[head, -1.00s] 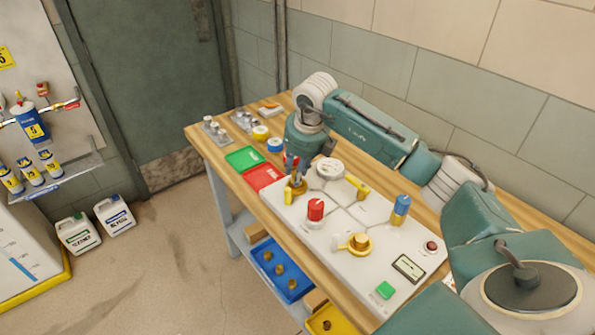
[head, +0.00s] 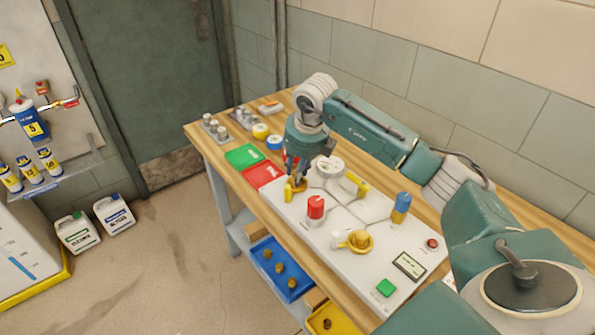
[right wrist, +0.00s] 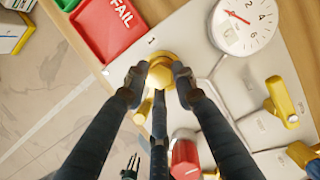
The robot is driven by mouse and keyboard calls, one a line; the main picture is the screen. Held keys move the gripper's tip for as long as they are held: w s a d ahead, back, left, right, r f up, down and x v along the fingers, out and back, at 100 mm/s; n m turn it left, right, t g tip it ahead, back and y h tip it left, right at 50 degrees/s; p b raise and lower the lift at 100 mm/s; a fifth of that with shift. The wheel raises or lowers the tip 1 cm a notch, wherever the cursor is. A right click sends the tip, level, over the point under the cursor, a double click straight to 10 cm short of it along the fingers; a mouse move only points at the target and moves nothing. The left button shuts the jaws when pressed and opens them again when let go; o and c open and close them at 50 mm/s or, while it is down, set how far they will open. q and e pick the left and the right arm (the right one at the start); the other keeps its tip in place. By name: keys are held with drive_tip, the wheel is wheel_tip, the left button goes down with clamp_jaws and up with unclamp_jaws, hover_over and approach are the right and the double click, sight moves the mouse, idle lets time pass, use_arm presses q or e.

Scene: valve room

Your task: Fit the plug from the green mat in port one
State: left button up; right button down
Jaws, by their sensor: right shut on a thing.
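My right gripper (head: 297,176) points down at the far left end of the white board (head: 345,262). In the right wrist view its fingers (right wrist: 159,80) are shut on a round brass-yellow plug (right wrist: 158,70). The plug is right beside the printed "1" of port one. The port's opening is hidden under the plug and fingers, so I cannot tell how deep the plug sits. A yellow lever-like part (right wrist: 145,108) shows just beside the plug. The green mat (head: 245,156) looks empty. My left gripper cannot be made out.
A red FAIL mat (head: 263,175) lies beside the board. A dial gauge (right wrist: 240,22), red knob (head: 316,207), yellow handle (head: 357,184), brass valve (head: 360,241) and blue part (head: 401,205) stand on the board. A blue bin (head: 281,270) is below.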

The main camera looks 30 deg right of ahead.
drive_tip(key=shift+f+b, duration=0.3)
drive_tip(key=shift+f, duration=0.05)
idle(0.5)
drive_tip(key=shift+s+a+f, duration=0.1)
drive_tip(key=shift+f, duration=0.15)
idle(0.7)
drive_tip(key=c, duration=1.3)
unclamp_jaws()
drive_tip(key=shift+c, duration=0.2)
drive_tip(key=shift+r+p, duration=2.55)
drive_tip(key=shift+r, duration=1.55)
drive_tip(key=shift+f, duration=0.1)
